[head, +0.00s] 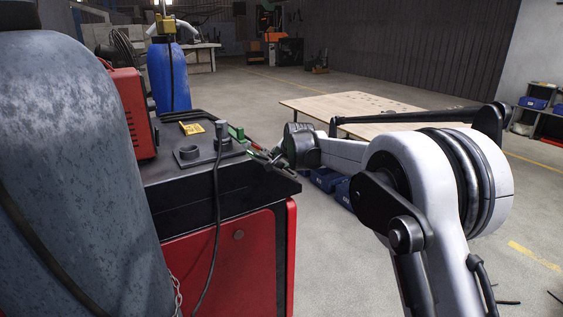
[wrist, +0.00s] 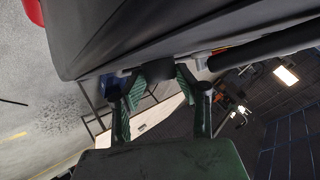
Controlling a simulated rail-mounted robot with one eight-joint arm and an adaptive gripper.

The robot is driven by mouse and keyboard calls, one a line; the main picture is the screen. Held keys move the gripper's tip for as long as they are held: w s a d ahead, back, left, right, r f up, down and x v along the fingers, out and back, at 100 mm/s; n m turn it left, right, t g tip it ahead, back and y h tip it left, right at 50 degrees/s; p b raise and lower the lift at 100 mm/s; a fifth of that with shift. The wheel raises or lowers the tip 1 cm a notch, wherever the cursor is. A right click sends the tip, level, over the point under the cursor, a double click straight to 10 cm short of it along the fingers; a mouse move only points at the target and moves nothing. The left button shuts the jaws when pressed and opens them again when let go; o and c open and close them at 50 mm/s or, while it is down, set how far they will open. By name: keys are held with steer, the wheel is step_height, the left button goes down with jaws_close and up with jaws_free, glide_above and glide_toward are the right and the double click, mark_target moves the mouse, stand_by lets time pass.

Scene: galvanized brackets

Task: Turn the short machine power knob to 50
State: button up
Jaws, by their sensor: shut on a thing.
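My gripper (head: 262,155) is at the right edge of the dark top of a red cabinet (head: 250,262) in the head view. In the wrist view its two green-padded fingers (wrist: 155,90) stand on either side of a small dark knob (wrist: 156,79), and the gripper is shut on it. The knob projects from a large dark surface (wrist: 120,30). Its marks and pointer cannot be seen, so its setting cannot be read. In the head view the knob is hidden behind my gripper.
A large grey cylinder (head: 75,170) stands at left. A wooden table (head: 330,105) is behind my arm.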

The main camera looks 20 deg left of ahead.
steer(key=o, duration=1.1)
steer(key=v, duration=1.2)
